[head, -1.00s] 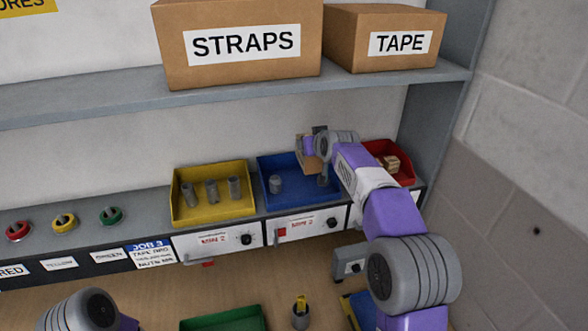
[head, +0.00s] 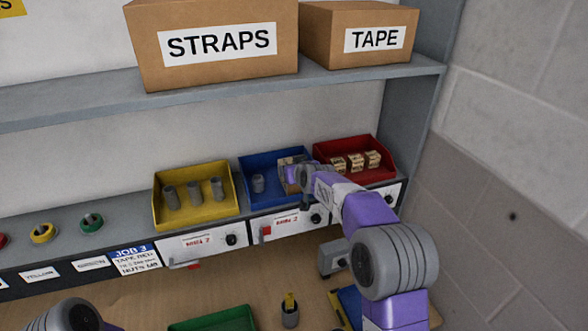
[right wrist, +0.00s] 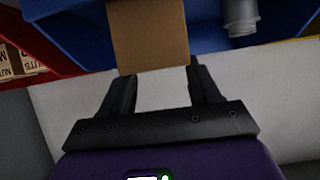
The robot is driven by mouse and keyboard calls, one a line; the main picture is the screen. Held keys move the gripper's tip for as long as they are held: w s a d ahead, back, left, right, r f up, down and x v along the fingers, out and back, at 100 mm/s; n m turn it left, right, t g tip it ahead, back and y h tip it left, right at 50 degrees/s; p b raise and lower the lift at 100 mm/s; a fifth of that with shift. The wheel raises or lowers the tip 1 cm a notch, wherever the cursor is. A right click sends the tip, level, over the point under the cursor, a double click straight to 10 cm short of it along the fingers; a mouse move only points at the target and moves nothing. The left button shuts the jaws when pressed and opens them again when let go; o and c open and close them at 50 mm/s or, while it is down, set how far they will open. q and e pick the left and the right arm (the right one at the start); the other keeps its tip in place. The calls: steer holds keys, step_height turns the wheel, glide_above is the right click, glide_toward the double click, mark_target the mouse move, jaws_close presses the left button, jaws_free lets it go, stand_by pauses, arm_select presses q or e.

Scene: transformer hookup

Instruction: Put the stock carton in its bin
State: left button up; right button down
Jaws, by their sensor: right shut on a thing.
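The stock carton, a small brown box (right wrist: 150,35), is between the fingers of my right gripper (right wrist: 158,78) in the right wrist view. In the head view the carton (head: 288,174) is partly hidden by my right gripper (head: 296,174), over the right part of the blue bin (head: 250,198). I cannot tell whether it touches the bin floor. The blue bin also holds a grey cylinder (head: 258,183). The red bin (head: 340,144) beside it on the right holds several small labelled cartons (head: 355,162). My left gripper is out of view.
A yellow bin (head: 160,216) with several grey cylinders stands left of the blue bin. A shelf (head: 230,98) with STRAPS and TAPE boxes (head: 372,40) runs above. A block wall (head: 510,150) closes the right side. A green tray (head: 215,322) lies below.

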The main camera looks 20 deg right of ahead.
steer(key=shift+c, duration=1.2)
jaws_free()
steer(key=shift+f, duration=0.1)
steer(key=shift+s+r, duration=0.35)
steer(key=v, duration=1.1)
steer(key=shift+s, duration=0.15)
